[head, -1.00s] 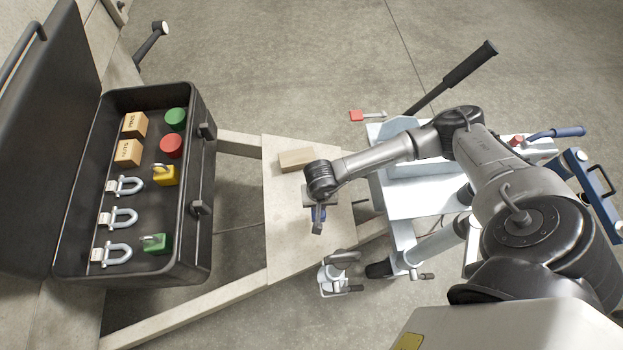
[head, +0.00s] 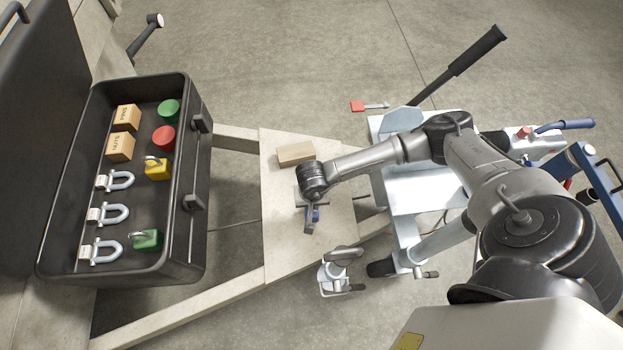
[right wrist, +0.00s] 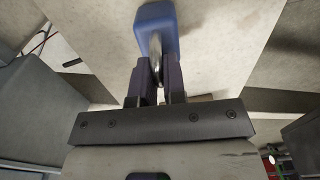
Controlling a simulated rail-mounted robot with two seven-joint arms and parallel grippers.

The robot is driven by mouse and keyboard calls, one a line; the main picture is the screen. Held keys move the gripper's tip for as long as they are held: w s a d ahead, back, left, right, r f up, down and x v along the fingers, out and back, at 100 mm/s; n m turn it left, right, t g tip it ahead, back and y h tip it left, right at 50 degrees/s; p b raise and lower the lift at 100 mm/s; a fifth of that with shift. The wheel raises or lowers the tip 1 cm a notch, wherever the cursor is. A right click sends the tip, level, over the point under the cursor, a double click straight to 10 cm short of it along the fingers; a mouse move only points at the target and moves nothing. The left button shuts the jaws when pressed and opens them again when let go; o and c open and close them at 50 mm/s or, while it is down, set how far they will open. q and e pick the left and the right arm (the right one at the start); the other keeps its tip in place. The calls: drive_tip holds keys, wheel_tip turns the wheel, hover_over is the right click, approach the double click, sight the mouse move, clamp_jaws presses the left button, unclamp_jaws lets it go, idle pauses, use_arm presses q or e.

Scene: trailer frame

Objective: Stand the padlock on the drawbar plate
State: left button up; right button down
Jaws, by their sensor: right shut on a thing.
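A blue padlock (right wrist: 156,32) hangs out beyond the fingers of my right gripper (right wrist: 157,82), which is shut on its metal shackle in the right wrist view. In the head view my right gripper (head: 311,222) is over the beige drawbar plate (head: 283,235), pointing down, with a bit of the blue padlock (head: 317,215) showing. The plate fills the background behind the padlock in the wrist view. I cannot tell whether the padlock touches it. My left gripper is not in view.
A wooden block (head: 296,154) lies on the plate just behind my gripper. An open black case (head: 186,235) at the left holds shackles, boxes, round pieces, a yellow padlock (head: 158,170) and a green one (head: 148,240). The plate's front part is clear.

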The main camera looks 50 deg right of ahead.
drive_tip(key=shift+f, duration=0.1)
drive_tip(key=c, duration=1.6)
unclamp_jaws()
drive_tip(key=shift+c, duration=0.2)
drive_tip(key=o, duration=0.5)
drive_tip(key=shift+c, duration=0.2)
wheel_tip(320, 180, up, 10)
drive_tip(key=p, duration=0.6)
drive_tip(key=shift+r, duration=0.25)
drive_tip(key=shift+r+p, duration=0.55)
drive_tip(key=shift+r, duration=0.3)
